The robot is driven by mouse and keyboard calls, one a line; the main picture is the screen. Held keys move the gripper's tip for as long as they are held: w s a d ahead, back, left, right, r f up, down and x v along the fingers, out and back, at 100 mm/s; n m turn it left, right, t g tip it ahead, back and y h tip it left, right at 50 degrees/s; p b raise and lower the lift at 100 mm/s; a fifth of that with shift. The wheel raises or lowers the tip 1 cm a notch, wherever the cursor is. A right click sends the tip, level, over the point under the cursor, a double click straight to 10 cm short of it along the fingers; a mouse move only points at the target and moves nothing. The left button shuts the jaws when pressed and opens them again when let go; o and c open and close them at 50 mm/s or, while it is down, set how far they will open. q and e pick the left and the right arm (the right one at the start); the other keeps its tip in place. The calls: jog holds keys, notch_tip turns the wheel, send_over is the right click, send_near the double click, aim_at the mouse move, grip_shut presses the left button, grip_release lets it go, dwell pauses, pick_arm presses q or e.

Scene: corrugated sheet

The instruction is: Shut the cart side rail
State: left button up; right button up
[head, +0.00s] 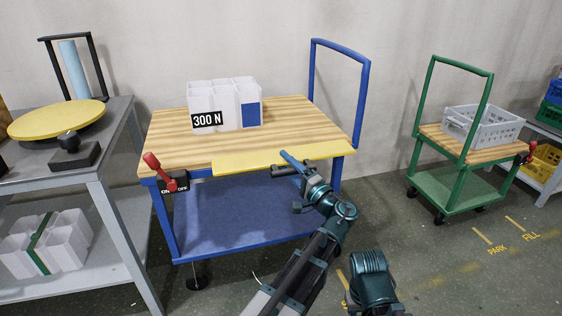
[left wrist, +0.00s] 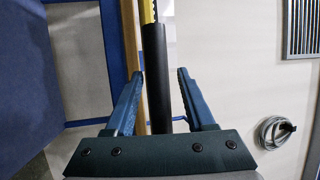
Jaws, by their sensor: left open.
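The blue cart (head: 215,247) has a wooden top (head: 175,133). A yellow side rail (head: 240,160) runs along the right part of its front edge. It looks folded outward, but I cannot tell its exact tilt. My left gripper (head: 289,165) is at the rail's front edge, near its middle. In the left wrist view its two fingers (left wrist: 161,90) are open, one on each side of a black bar (left wrist: 156,75), with visible gaps. A strip of yellow shows beyond the bar. My right gripper does not show.
A white divided box labelled 300 N (head: 225,104) stands on the cart top. A red lever (head: 160,170) is at the cart's front left corner. A grey table (head: 120,118) stands left, and a green cart (head: 447,187) stands right. Floor between the carts is clear.

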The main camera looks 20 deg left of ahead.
pick_arm(q)
grip_shut()
dwell(1.4)
